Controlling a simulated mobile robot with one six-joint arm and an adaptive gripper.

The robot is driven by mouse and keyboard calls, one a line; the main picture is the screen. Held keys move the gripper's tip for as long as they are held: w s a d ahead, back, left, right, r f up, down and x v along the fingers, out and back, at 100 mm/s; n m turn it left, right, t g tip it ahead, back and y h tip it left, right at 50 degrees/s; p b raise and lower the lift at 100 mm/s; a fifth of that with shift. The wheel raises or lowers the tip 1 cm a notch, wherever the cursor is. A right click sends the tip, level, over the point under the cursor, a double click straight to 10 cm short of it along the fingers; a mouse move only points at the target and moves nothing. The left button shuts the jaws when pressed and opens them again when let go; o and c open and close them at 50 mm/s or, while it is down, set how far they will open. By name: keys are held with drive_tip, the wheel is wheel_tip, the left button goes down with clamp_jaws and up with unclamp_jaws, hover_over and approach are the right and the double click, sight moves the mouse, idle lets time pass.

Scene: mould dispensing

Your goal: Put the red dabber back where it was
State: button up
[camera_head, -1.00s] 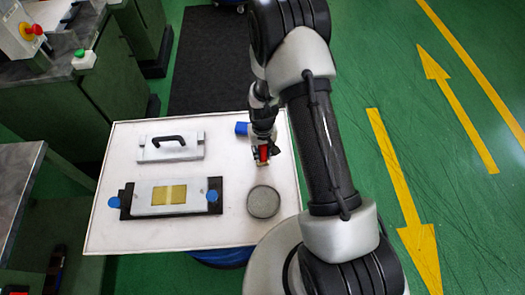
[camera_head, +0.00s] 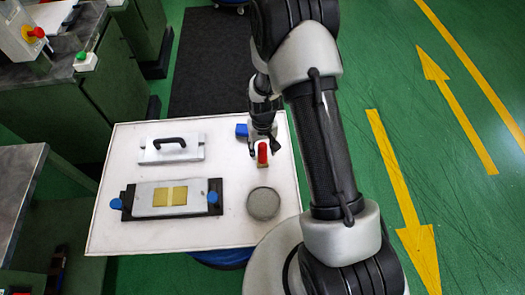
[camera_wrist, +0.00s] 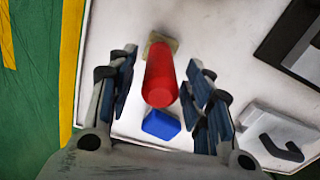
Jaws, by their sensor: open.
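The red dabber (camera_head: 262,153) stands upright on the white table, below the blue block in the head view. In the wrist view the red dabber (camera_wrist: 159,77) is a red cylinder on a tan base, lying between the spread fingers with gaps on both sides. My gripper (camera_head: 264,143) is open and just above and behind the dabber, apart from it. In the wrist view my gripper (camera_wrist: 160,90) shows both fingers wide apart, holding nothing.
A blue block (camera_head: 241,130) stands close to my gripper. A round grey dish (camera_head: 263,203) is at the table's lower right. A lid with a black handle (camera_head: 171,147) and a mould with blue knobs (camera_head: 150,197) are on the left. The white table (camera_head: 225,232) is bare near its front edge.

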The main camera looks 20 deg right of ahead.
wheel_tip(320, 180, up, 9)
drive_tip(key=shift+f+p, duration=0.2)
drive_tip(key=shift+p, duration=0.7)
drive_tip(key=s+r+t, duration=0.1)
drive_tip(key=s+r, duration=0.2)
drive_tip(key=r, duration=0.7)
drive_tip(key=s+r+t, duration=0.1)
drive_tip(key=s+r, duration=0.2)
drive_tip(key=r, duration=0.8)
drive_tip(key=s+r+t, duration=0.1)
drive_tip(key=s+r, duration=0.3)
drive_tip(key=s, duration=0.4)
drive_tip(key=s+r+t, duration=0.1)
drive_tip(key=s+r, duration=0.4)
drive_tip(key=s, duration=0.3)
drive_tip(key=shift+r+t, duration=0.25)
drive_tip(key=shift+t, duration=0.05)
drive_tip(key=shift+f+b, duration=1)
